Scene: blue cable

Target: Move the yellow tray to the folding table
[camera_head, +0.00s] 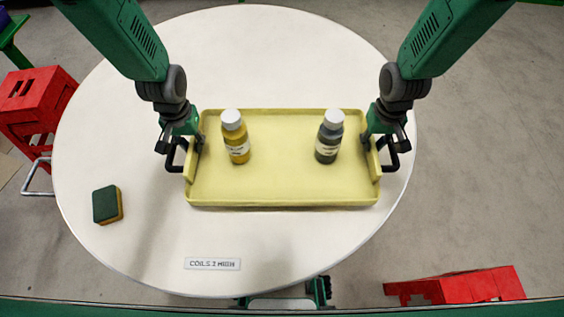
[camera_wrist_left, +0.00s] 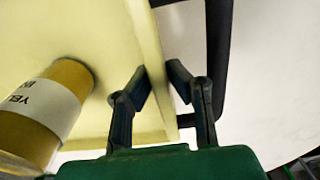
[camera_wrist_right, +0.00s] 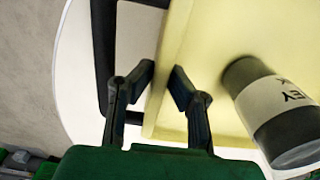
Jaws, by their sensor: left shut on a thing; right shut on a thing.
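The yellow tray (camera_head: 280,187) is level over the white round table (camera_head: 120,150); I cannot tell whether it touches the top. It carries a yellow bottle (camera_head: 237,143) at left and a grey bottle (camera_head: 327,143) at right, both upright with white caps. My left gripper (camera_head: 194,143) is shut on the tray's left end wall, beside its black handle; the left wrist view shows its fingers (camera_wrist_left: 161,82) on either side of the wall. My right gripper (camera_head: 370,141) is shut on the right end wall, as the right wrist view (camera_wrist_right: 163,80) also shows. No second table is clearly visible.
A green and yellow sponge (camera_head: 107,205) lies at the table's left. A label plate (camera_head: 212,264) lies near the front edge. A red step stool (camera_head: 35,105) stands at the left, and a red object (camera_head: 455,286) is at lower right. Bare floor is at right.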

